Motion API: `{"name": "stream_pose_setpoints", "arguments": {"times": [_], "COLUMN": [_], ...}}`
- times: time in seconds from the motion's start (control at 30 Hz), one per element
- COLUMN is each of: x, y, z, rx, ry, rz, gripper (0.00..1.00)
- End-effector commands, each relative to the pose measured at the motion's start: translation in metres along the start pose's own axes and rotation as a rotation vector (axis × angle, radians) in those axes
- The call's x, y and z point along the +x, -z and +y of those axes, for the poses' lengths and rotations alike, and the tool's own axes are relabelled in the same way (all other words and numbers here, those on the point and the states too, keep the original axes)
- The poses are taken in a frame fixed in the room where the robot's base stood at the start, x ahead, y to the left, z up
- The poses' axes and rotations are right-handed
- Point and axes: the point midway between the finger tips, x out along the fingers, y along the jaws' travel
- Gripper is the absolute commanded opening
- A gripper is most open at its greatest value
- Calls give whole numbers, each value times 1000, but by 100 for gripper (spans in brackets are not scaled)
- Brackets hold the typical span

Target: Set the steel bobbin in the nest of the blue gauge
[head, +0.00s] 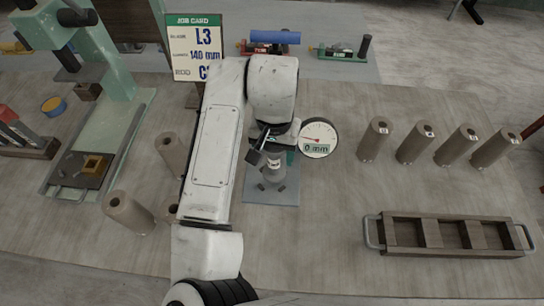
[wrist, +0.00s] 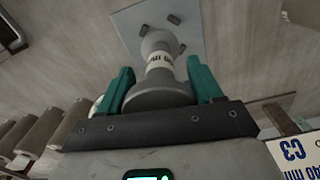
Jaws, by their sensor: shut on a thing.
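My gripper (wrist: 160,88) has teal fingers, shut on the steel bobbin (wrist: 158,97), a grey spool with a white label on its neck. The bobbin is upright, its far end over a blue-grey plate (wrist: 128,20) with small dark blocks around it. In the head view the bobbin (head: 273,171) shows below my gripper (head: 277,150), above the plate (head: 285,197). A round dial (head: 318,136) reading 0 mm stands beside it. I take this plate and dial as the blue gauge. I cannot tell whether the bobbin touches the nest.
Several tan rolls (head: 416,143) stand at the right, and others (head: 128,212) at the left. A dark tray (head: 450,250) with metal handles lies front right. A green press (head: 120,77) stands left. A job card (head: 195,45) and small red (head: 262,50) and green fixtures (head: 340,50) are behind.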

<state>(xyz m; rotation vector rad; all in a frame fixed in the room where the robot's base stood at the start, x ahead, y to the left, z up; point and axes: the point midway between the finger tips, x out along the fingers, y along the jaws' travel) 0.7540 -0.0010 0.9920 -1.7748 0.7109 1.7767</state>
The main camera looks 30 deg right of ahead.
Motion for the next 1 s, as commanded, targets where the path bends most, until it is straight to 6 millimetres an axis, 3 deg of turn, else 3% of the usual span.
{"name": "stream_pose_setpoints", "arguments": {"times": [0.4,0.77,0.8,1.0], "x": [37,42,42,41], "y": [4,4,4,4], "z": [-6,-6,-6,-6], "rx": [1,0,1,1], "ry": [1,1,1,1], "rz": [1,2,1,0], "gripper": [20,20,68,87]}}
